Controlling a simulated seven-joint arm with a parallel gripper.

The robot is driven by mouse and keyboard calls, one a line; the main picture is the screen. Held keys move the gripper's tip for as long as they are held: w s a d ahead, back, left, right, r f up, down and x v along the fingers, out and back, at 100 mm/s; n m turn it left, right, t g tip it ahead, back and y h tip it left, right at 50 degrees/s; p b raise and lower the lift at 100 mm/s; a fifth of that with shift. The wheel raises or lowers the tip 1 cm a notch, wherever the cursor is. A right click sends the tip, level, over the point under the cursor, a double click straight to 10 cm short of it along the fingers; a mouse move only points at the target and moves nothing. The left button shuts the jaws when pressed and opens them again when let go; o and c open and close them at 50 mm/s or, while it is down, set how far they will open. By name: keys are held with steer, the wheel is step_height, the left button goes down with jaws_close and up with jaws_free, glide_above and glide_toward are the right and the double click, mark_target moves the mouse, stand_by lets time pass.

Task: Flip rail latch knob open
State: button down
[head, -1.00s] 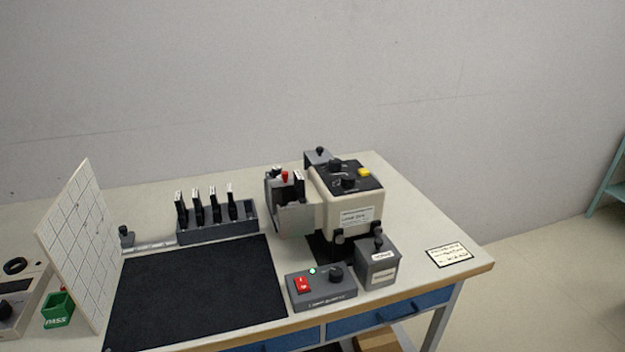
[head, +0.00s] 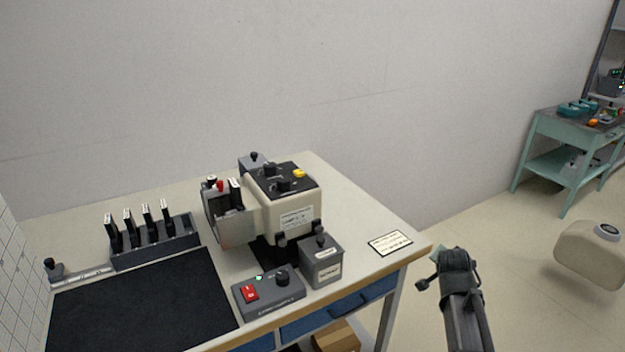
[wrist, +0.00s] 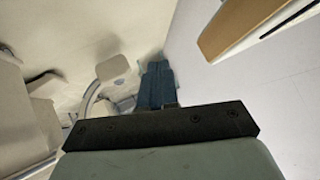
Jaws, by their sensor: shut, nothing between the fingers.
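A small dark knob (head: 53,267), which looks like the rail latch knob, stands at the left end of the light metal rail (head: 85,277) on the bench. The rail runs along the back edge of the black mat to the rack. Whether the latch is open or shut is too small to tell. In the wrist view my gripper (wrist: 158,83) has its dark blue fingers together, with nothing held. It points at floor and pale shapes, away from the knob. In the head view my dark arm stands right of the bench, far from the rail.
A slotted rack (head: 155,245) holds several black pieces. A beige machine (head: 290,217), a grey box (head: 321,265) and a red-switch control box (head: 268,296) fill the bench's right side. A grid board (head: 20,270) stands far left. The black mat (head: 140,305) is bare.

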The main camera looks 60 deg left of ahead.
steer(key=s+a+r+y, duration=0.3)
steer(key=s+a+r, duration=0.7)
steer(key=r, duration=0.4)
steer(key=s+a+r+y, duration=0.3)
steer(key=s+a+r, duration=0.7)
steer(key=r, duration=0.4)
steer(key=s+a+r+m+g, duration=0.1)
steer(key=s+a+r+g, duration=0.1)
steer(key=s+r, duration=0.65)
steer(key=s+d+f+g+h, duration=0.1)
steer(key=s+d+f+g, duration=0.1)
steer(key=s, duration=0.9)
steer(key=s+d+f+g+h, duration=0.1)
steer(key=s+f+g, duration=0.2)
steer(key=s, duration=0.7)
steer(key=shift+s+d+f+m+g, duration=0.3)
steer(key=shift+s+d+f+g, duration=0.05)
steer(key=shift+g, duration=0.25)
